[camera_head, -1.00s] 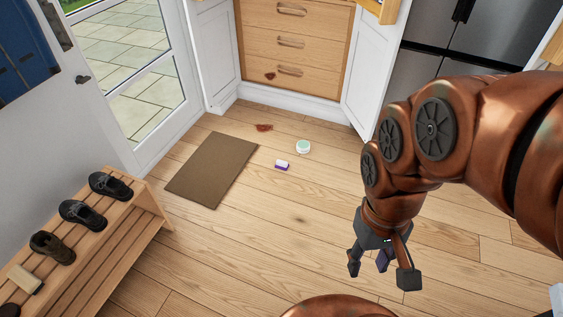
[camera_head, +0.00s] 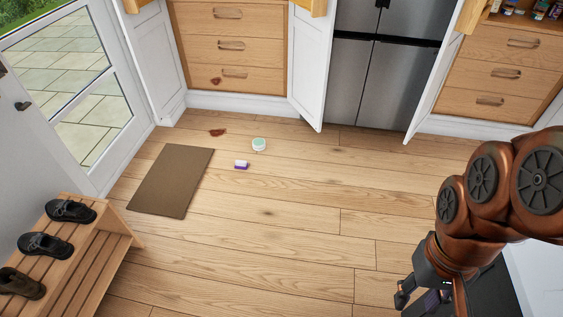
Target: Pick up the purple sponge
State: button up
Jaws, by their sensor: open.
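The purple sponge (camera_head: 241,165) is a small block with a white top and a purple lower part. It lies on the wood floor near the middle of the view, to the right of the brown mat. My gripper (camera_head: 422,296) is low at the right, well apart from the sponge and nearer to me. It is open, with nothing seen between its fingers. Part of the gripper is hidden by my arm.
A shoe rack (camera_head: 84,262) stands at left. Open cabinet doors (camera_head: 309,68) flank the fridge (camera_head: 375,78). The central floor is clear.

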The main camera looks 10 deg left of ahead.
aim_at(239, 164)
jog(key=z, duration=0.05)
jog(key=i, duration=0.6)
jog(key=u, duration=0.5)
jog(key=i, duration=1.5)
jog(key=u, duration=1.35)
jog(key=i, duration=1)
jog(key=u, duration=0.65)
